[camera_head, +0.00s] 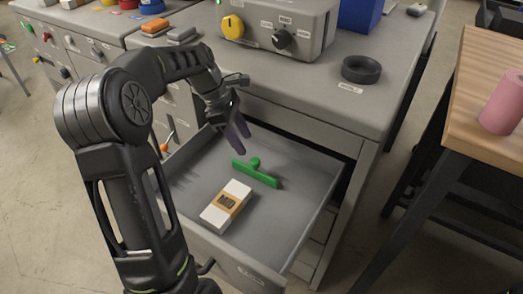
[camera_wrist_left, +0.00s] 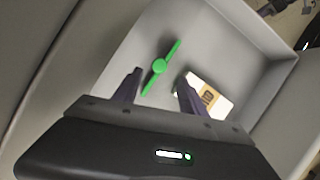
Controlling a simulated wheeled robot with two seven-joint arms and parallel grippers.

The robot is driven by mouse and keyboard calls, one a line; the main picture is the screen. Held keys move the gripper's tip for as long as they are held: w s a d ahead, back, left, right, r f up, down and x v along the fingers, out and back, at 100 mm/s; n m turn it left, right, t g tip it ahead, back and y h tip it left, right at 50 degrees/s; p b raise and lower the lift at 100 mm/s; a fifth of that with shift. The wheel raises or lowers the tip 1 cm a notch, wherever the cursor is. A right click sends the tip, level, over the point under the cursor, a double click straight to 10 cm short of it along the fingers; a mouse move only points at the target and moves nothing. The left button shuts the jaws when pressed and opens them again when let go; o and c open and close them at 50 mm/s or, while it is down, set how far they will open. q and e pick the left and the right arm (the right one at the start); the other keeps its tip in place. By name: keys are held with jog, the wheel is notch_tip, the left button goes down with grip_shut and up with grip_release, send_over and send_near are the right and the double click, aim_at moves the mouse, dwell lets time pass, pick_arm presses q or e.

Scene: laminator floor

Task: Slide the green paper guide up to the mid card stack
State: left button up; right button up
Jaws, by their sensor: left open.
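The green paper guide (camera_head: 256,173), a bar with a round knob, lies on the floor of the open drawer (camera_head: 292,222). The mid card stack (camera_head: 226,206), white with a brown band marked MID, lies nearer the drawer front, apart from the guide. My left gripper (camera_head: 237,138) is open and empty, above the back part of the drawer near the guide. In the left wrist view the guide (camera_wrist_left: 159,67) shows beyond and between the two fingers (camera_wrist_left: 160,85). The card stack (camera_wrist_left: 210,95) is partly covered by the right finger there. My right gripper is in neither view.
The laminator (camera_head: 283,27) with yellow and black knobs stands on the grey cabinet top above the drawer. A black ring (camera_head: 361,69) lies on that top. A wooden table (camera_head: 478,105) with a pink cylinder (camera_head: 504,104) stands at the right. The drawer's right part is clear.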

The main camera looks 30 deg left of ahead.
aim_at(254, 160)
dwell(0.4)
pick_arm(q)
jog(key=shift+x, duration=3.85)
jog(key=shift+c, duration=0.4)
grip_shut()
